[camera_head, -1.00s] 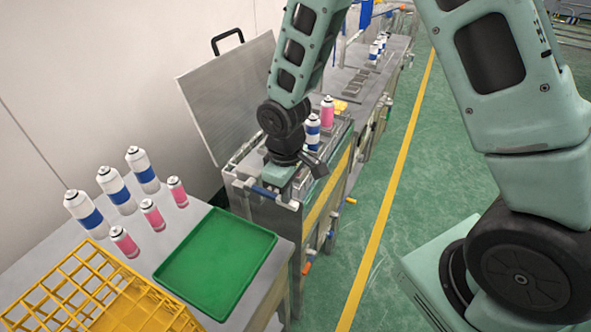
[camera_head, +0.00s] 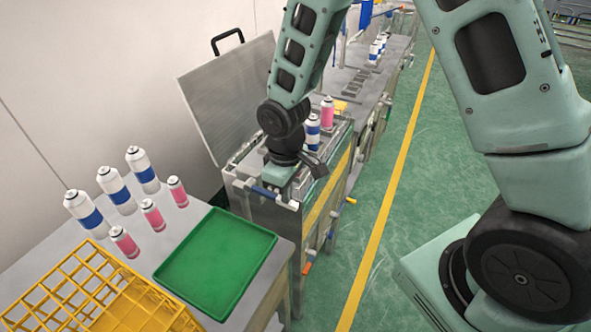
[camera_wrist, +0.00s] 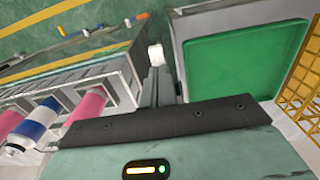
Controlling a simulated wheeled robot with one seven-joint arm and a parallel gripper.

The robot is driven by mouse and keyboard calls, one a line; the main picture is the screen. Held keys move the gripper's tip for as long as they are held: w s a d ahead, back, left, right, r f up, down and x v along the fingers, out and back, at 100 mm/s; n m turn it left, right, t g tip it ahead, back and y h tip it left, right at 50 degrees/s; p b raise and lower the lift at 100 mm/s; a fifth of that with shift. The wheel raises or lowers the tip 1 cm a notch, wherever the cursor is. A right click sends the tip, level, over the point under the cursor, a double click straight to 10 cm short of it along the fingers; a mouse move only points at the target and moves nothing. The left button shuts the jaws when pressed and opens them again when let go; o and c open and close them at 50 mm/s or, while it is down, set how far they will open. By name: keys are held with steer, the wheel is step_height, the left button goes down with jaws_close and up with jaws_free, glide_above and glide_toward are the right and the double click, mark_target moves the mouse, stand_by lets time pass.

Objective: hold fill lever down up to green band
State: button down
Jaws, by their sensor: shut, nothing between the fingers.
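My gripper (camera_wrist: 156,82) is shut, with its fingers together and nothing seen between them. In the head view my wrist is low over the near end of the metal tank station and hides the fingers. A pale, white-ended knob (camera_wrist: 156,55) shows just past the fingertips in the wrist view; I cannot tell whether it is touched or whether it is the fill lever's end. A blue bar (camera_head: 266,191) shows at the station's near edge, beside and below my wrist. No green band is clearly visible on the station.
A pink can (camera_head: 327,113) and a blue-white can (camera_head: 312,132) stand in the station behind my wrist. A green tray (camera_head: 215,262), a yellow rack (camera_head: 90,290) and several cans stand on the near table.

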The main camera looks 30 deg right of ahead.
steer(key=shift+r, duration=0.1)
stand_by(0.3)
step_height(320, 180, up, 9)
steer(key=p, duration=0.7)
steer(key=s+a+r+b, duration=0.2)
steer(key=s+a+b, duration=0.1)
steer(key=s, duration=0.7)
steer(key=s+a+r+b, duration=0.3)
steer(key=s+b, duration=0.3)
steer(key=s, duration=0.4)
steer(key=shift+a+n+y, duration=0.2)
steer(key=shift+n+y, duration=0.1)
